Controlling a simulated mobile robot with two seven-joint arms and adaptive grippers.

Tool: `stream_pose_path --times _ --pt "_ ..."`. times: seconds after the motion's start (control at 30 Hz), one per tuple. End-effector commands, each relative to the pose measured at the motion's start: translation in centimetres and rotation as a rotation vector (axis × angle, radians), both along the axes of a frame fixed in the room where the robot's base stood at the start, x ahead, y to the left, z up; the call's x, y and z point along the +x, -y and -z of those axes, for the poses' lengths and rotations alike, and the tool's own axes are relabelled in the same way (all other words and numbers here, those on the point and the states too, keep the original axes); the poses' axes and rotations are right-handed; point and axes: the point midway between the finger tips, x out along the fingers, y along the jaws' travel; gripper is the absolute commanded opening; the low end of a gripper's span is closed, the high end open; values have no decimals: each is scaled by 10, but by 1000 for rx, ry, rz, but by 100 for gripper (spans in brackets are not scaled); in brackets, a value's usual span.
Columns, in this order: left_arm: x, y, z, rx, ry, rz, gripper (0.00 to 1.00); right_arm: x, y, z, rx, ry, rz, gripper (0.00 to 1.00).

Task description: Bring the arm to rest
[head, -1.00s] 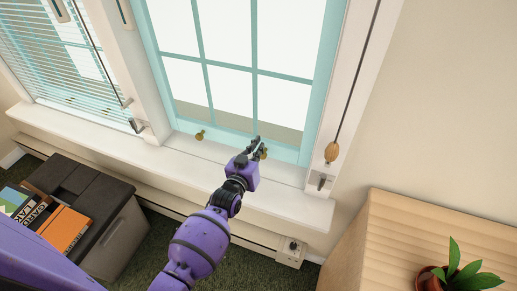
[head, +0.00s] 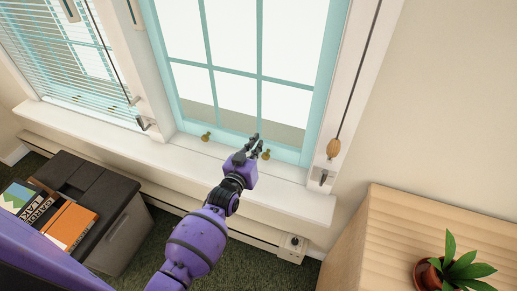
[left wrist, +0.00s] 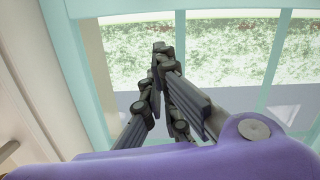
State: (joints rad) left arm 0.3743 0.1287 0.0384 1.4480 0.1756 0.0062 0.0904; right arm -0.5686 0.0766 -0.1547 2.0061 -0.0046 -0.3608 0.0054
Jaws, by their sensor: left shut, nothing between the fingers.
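My left arm reaches up from the bottom of the head view to the window. My left gripper (head: 253,142) is shut and empty. Its tips are in front of the lower rail of the teal window sash (head: 225,121), just left of the right brass knob (head: 266,155). A second brass knob (head: 206,137) sits farther left on the rail. In the left wrist view the closed fingers (left wrist: 160,50) meet at their tips, with the teal frame and glass behind them. My right gripper is not in view.
The white sill (head: 105,130) runs below the window. A dark-topped box (head: 85,185) with books (head: 68,222) stands at the lower left. A wooden cabinet (head: 400,225) with a potted plant (head: 455,268) is at the right. A wooden cord pull (head: 333,149) hangs beside the window.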

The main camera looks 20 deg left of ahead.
Motion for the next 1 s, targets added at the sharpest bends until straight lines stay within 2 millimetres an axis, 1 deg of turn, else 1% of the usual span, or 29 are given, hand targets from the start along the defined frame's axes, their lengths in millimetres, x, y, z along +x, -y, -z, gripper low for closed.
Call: stream_pose_path --times 0.03,0.1,0.2,0.3,0.43,0.57,0.67,0.73,0.77,0.87,0.9,0.97,1.0 --pt "-18 -2 10 0 -16 -2 0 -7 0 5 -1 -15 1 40" --pt "-33 -3 8 0 -17 -3 0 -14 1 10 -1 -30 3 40" --pt "-52 -3 5 0 -14 -1 0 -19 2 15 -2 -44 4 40" --pt "-66 -4 3 0 -13 -1 0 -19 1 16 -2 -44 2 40" --pt "-76 -4 1 0 -12 -1 0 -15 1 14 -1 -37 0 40" --pt "-78 -4 0 0 -11 0 0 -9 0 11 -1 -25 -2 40" --pt "-79 -4 4 15 -31 2 0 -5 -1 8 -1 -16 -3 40" --pt "-79 3 3 41 -55 18 0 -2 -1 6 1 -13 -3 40" --pt "-86 8 6 59 -80 28 0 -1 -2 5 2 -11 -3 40" --pt "-126 12 25 106 -180 46 0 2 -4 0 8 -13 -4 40" --pt "-146 13 34 123 -223 53 0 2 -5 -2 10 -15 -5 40" --pt "-179 14 46 146 -290 60 0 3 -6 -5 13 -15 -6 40" --pt "-203 14 54 159 -336 65 0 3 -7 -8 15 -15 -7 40"
